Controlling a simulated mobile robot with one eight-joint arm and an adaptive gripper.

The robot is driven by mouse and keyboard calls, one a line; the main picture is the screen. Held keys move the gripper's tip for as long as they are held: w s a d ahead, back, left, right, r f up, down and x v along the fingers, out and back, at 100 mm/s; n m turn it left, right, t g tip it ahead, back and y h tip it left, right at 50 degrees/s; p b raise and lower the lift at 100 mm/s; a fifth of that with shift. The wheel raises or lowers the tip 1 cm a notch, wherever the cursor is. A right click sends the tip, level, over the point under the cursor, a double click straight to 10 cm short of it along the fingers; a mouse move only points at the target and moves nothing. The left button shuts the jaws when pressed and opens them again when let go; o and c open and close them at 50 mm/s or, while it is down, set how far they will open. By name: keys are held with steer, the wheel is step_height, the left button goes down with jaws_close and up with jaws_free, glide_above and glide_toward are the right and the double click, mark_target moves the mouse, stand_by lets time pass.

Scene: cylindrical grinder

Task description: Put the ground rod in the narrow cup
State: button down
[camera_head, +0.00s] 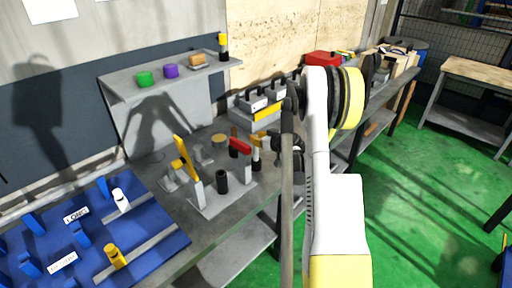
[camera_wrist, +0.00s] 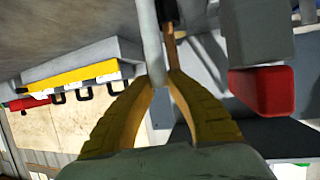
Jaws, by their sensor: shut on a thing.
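My gripper (camera_wrist: 164,82) shows in the wrist view with its two yellow fingers closed around a slim pale grey rod (camera_wrist: 150,40). The rod runs up past the fingertips to the top edge of that view. In the head view my wrist hides much of the gripper, beside the grinder's red block (camera_head: 240,146). A dark open cylinder (camera_head: 222,181) stands upright on a grey base, left of my gripper; I cannot tell whether it is the narrow cup.
The red block also shows in the wrist view (camera_wrist: 262,90), close right of my fingers. A tilted yellow bar (camera_head: 186,158) stands on the bench. A blue tray (camera_head: 150,238) with labelled parts lies at left. A shelf (camera_head: 125,86) holds green and purple pieces.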

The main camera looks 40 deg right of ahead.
mark_target(256, 160)
steer(key=shift+f+b, duration=0.6)
steer(key=shift+f, duration=1.35)
steer(key=shift+f, duration=0.15)
steer(key=c, duration=1.4)
jaws_free()
